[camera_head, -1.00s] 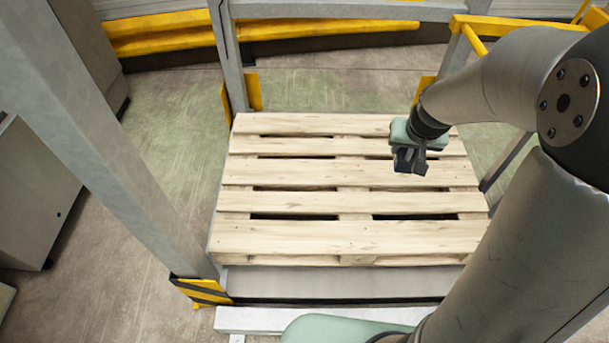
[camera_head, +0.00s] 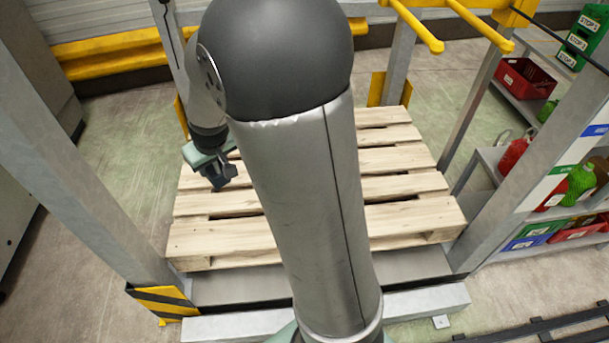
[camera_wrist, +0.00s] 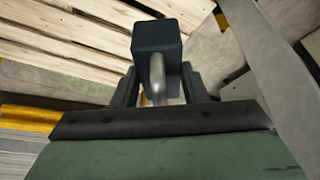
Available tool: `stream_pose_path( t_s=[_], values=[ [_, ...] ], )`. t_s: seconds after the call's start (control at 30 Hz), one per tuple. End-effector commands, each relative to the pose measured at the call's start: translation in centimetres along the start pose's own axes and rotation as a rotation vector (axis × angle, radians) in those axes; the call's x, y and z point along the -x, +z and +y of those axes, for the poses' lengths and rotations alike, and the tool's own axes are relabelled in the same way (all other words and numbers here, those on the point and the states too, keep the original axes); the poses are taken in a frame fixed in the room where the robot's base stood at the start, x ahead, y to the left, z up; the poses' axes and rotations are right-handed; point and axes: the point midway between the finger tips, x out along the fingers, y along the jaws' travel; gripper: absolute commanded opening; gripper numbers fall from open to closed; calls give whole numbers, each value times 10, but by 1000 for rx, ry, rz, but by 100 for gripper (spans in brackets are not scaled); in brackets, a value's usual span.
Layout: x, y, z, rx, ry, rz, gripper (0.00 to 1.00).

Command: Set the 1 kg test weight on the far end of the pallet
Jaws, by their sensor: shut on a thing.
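The 1 kg test weight (camera_wrist: 156,40) is a dark block with a pale metal neck in the wrist view. My gripper (camera_wrist: 159,88) is shut on that neck, one dark finger on each side. In the head view my gripper (camera_head: 219,176) appears over the left part of the wooden pallet (camera_head: 205,228), with the weight below it small and dark. I cannot tell its exact height above the slats. My arm hides the middle of the pallet in the head view.
Grey frame posts (camera_head: 75,150) stand at the left and right (camera_head: 545,150) of the pallet. Shelves at the right hold a red crate (camera_head: 525,78) and net-bagged goods (camera_head: 580,182). The visible pallet slats are bare.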

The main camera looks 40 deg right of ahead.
Motion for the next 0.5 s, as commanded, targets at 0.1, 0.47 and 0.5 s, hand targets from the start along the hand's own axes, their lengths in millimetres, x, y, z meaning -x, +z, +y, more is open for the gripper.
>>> stream_pose_path(
  t_s=[0.1, 0.47, 0.5],
  values=[
    [-49, 11, 8, 17, -4, 0, 0],
    [-155, 34, 31, 77, -27, -6, 0],
    [-166, 37, 34, 82, -30, -6, 0]
  ],
)
